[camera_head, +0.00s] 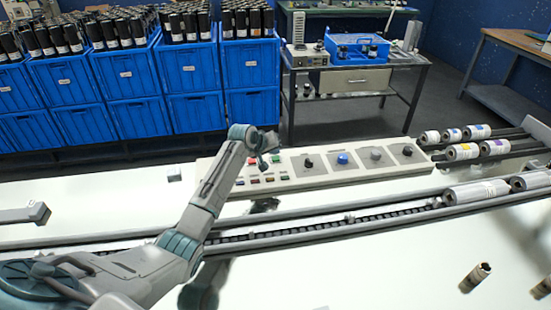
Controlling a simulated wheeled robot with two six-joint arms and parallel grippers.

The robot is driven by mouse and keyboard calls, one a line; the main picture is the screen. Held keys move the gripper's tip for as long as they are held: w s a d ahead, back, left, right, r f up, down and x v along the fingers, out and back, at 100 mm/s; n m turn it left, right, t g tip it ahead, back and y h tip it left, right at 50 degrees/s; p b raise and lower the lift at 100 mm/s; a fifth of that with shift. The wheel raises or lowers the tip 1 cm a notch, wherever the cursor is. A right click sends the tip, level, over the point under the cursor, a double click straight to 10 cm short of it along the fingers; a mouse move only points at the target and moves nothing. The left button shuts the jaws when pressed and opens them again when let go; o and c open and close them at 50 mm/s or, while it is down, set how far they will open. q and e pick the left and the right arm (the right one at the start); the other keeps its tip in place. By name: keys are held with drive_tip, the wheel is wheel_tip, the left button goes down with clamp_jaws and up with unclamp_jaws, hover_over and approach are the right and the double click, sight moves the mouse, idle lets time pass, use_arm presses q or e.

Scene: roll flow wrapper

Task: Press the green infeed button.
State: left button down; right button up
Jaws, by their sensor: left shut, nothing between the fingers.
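The control panel (340,170) is a long pale box on the far side of the white machine table. Small red and green buttons sit at its left end, including a green button (276,159) and a red button (252,161). Labels are too small to read, so I cannot tell which green one is the infeed button. My left gripper (263,164) is shut and empty, pointing down over this button group. It hides part of the group, and I cannot tell whether it touches a button.
Black and blue knobs (343,159) stand on the panel's right part. A conveyor rail (330,229) runs in front of the panel, with rolls (476,194) at right. Blue crates (250,105) stand behind.

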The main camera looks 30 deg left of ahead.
use_arm(q)
drive_tip(key=shift+f, duration=0.2)
drive_tip(key=shift+f, duration=0.25)
